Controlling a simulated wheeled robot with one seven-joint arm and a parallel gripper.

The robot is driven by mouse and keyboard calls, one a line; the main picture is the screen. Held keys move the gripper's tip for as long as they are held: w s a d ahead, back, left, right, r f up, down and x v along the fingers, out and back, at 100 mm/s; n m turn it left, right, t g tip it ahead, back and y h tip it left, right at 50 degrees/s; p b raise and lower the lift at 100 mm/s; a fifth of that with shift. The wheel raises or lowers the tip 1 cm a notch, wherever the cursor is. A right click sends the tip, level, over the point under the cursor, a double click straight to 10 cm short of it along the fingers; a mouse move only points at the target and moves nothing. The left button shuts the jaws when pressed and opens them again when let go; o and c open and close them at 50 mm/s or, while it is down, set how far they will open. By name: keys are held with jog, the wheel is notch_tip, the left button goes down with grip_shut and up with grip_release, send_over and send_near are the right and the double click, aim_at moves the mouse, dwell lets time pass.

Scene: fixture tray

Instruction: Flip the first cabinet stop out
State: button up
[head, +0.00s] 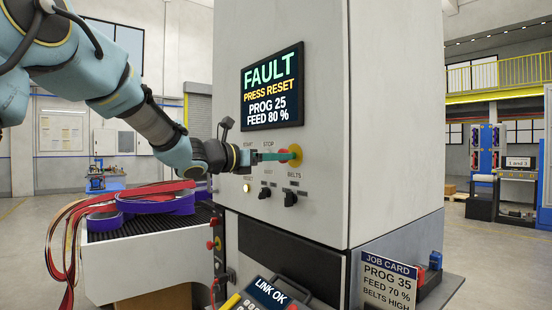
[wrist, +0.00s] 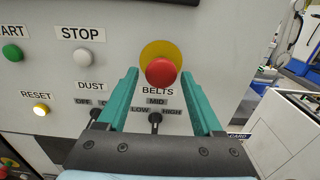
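The cabinet stop is a red mushroom button (wrist: 161,71) on a yellow disc on the cabinet face, above the BELTS label. It also shows in the head view (head: 296,154), partly behind the fingers. My gripper (wrist: 159,74) has its two teal fingers apart, with the red button between or just beyond the tips. I cannot tell whether the fingers touch it. In the head view, my gripper (head: 284,155) reaches the button from the left. The cabinet (head: 395,130) has a screen (head: 272,88) reading FAULT, PRESS RESET, PROG 25, FEED 80 %.
Near the stop are a green START button (wrist: 12,53), a pale STOP button (wrist: 83,57), a lit RESET button (wrist: 41,110) and the BELTS knob (wrist: 155,119). A job card (head: 388,280) stands lower right.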

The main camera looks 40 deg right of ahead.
jog(key=shift+o, duration=0.7)
jog(key=a+b, duration=0.4)
jog(key=a, duration=0.6)
jog(key=shift+w+a, duration=0.25)
jog(key=shift+a, duration=0.1)
jog(key=w+a+f+m+t+y, duration=0.1)
jog(key=a+f+m+y, duration=0.35)
jog(key=a+f, duration=0.65)
jog(key=w+a+f+m+t+y, duration=0.1)
jog(key=a+f+m+y, duration=0.2)
jog(key=a+f+y, duration=0.7)
jog(key=s+a+f+m+y, duration=0.1)
jog(key=s+a+f+m, duration=0.1)
jog(key=a+f+m, duration=0.3)
jog(key=s+a+f+m+y, duration=0.2)
jog(key=a+f+m, duration=0.4)
jog(key=a+f, duration=0.5)
jog(key=s+a, duration=0.1)
jog(key=a, duration=0.7)
jog(key=shift+s+a+f+t, duration=0.15)
jog(key=shift+a+f+t, duration=0.1)
jog(key=shift+a+t, duration=0.05)
